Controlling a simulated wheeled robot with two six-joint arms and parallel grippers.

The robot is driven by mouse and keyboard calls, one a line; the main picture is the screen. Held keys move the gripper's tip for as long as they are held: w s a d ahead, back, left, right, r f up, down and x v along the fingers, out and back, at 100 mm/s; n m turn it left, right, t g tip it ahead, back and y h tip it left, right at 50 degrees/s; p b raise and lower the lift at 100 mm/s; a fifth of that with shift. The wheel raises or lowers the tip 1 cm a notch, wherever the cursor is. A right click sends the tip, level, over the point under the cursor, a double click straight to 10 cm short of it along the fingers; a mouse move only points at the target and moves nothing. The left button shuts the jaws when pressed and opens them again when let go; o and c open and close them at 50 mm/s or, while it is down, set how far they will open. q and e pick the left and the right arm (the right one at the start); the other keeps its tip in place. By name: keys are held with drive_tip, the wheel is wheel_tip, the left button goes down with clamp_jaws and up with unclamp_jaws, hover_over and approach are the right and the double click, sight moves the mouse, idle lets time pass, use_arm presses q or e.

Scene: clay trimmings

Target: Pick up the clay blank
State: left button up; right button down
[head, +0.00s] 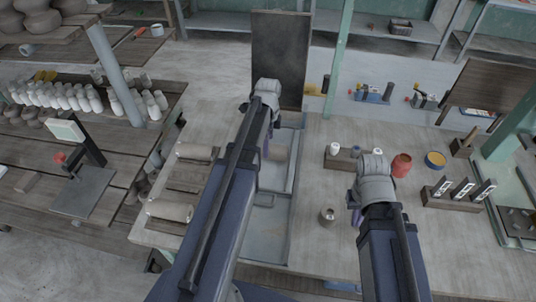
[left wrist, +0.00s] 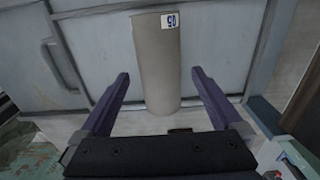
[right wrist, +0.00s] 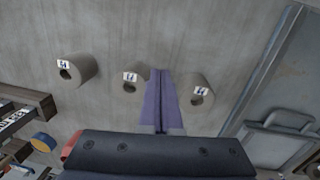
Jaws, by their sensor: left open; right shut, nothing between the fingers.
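A grey clay cylinder with a blue and white label, which I take for the clay blank (left wrist: 157,65), lies between the spread fingers of my left gripper (left wrist: 160,74) in the left wrist view. The fingers look apart from its sides. My right gripper (right wrist: 161,72) is shut and empty. It points down over the table among three short labelled cylinders (right wrist: 78,69), (right wrist: 131,83), (right wrist: 197,95).
A red pot (head: 401,165), a blue and yellow pot (head: 435,160) and a labelled rack (head: 462,193) stand at right. A dark upright board (head: 280,50) rises behind the tray.

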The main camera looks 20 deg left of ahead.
use_arm(q)
wheel_tip(320, 180, down, 3)
drive_tip(key=shift+f+b, duration=0.2)
drive_tip(key=shift+b, duration=1.05)
use_arm(e)
wheel_tip(320, 180, down, 3)
drive_tip(key=shift+f, duration=0.2)
drive_tip(key=shift+r, duration=0.1)
use_arm(q)
drive_tip(key=shift+r, duration=0.1)
clamp_jaws()
